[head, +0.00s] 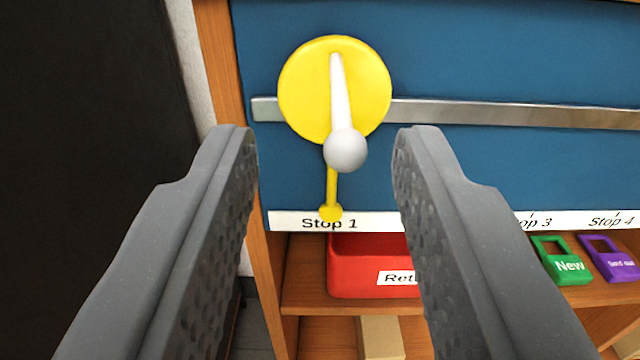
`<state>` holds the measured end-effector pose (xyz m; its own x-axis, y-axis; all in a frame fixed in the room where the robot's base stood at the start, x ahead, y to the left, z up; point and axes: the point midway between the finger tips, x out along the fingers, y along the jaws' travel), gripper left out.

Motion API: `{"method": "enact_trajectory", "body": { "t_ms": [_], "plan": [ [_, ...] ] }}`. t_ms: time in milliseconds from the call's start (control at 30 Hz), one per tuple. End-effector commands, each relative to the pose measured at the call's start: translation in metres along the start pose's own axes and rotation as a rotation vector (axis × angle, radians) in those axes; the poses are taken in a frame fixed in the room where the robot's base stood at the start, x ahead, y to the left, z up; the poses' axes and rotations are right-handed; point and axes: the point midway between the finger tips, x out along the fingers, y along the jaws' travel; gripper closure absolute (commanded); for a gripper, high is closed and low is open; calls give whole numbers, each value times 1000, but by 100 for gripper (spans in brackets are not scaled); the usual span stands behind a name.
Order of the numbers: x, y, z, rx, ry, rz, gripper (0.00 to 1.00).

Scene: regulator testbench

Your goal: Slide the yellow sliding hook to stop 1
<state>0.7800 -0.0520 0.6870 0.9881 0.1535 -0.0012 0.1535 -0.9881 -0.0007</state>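The yellow sliding hook (300,92) is a round yellow disc on a horizontal metal rail (500,113) near the rail's left end. A white peg with a ball tip (345,150) sticks out from the disc toward me. Its yellow pointer (331,195) hangs down, and the tip lies at the upper edge of the "Stop 1" label (330,223), over the lettering. My gripper (325,145) is open. Its two grey fingers stand wide apart on either side of the ball tip, with visible gaps on both sides. The Stop 2 label is hidden behind the right finger.
The blue panel (480,165) carries a white label strip with Stop 3 and Stop 4 to the right. Below, a wooden shelf (305,290) holds a red bin (350,265), a green tag (555,262) and a purple tag (608,260). A dark surface (80,120) stands at left.

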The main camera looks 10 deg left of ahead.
Motion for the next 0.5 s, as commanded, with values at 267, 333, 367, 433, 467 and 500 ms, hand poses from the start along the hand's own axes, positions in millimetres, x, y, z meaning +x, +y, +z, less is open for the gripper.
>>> {"method": "enact_trajectory", "body": {
  "t_ms": [267, 333, 367, 433, 467, 500],
  "plan": [
    [-47, 1, -1, 0, -3, 2, 65],
    [-57, 0, -1, 1, -2, 1, 65],
    [-61, 0, -2, 1, -1, 1, 65],
    [-69, 1, -1, -1, -1, 1, 65],
    [-72, 1, -1, -1, -1, 1, 65],
    [-75, 0, -1, -1, -1, 0, 65]
  ]
}}
